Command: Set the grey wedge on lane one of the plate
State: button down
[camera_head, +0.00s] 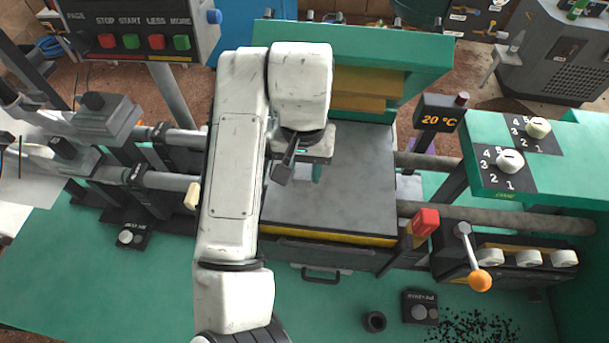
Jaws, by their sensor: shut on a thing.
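The plate (365,195) is a flat, scuffed grey slab with a yellow strip along its front edge, in the middle of the view. No lane marks can be made out on it. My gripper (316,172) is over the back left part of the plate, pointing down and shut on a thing. My arm's wrist covers most of what it holds, so the grey wedge's shape cannot be made out. Whether the held thing touches the plate cannot be told.
A green frame with yellow blocks (365,90) stands behind the plate. Metal rods (480,217) run on both sides. An orange-knobbed lever (480,280) and a red block (425,222) are at the right. A black ring (374,321) and dark granules (470,326) lie in front.

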aim_at(305, 169)
jog(key=f, duration=0.3)
jog(key=shift+w+f, duration=0.2)
jog(key=shift+f, duration=0.05)
jog(key=c, duration=0.6)
grip_release()
jog(key=shift+d, duration=0.1)
jog(key=shift+c, duration=0.2)
notch_tip(305, 169, up, 12)
jog(key=shift+p, duration=0.55)
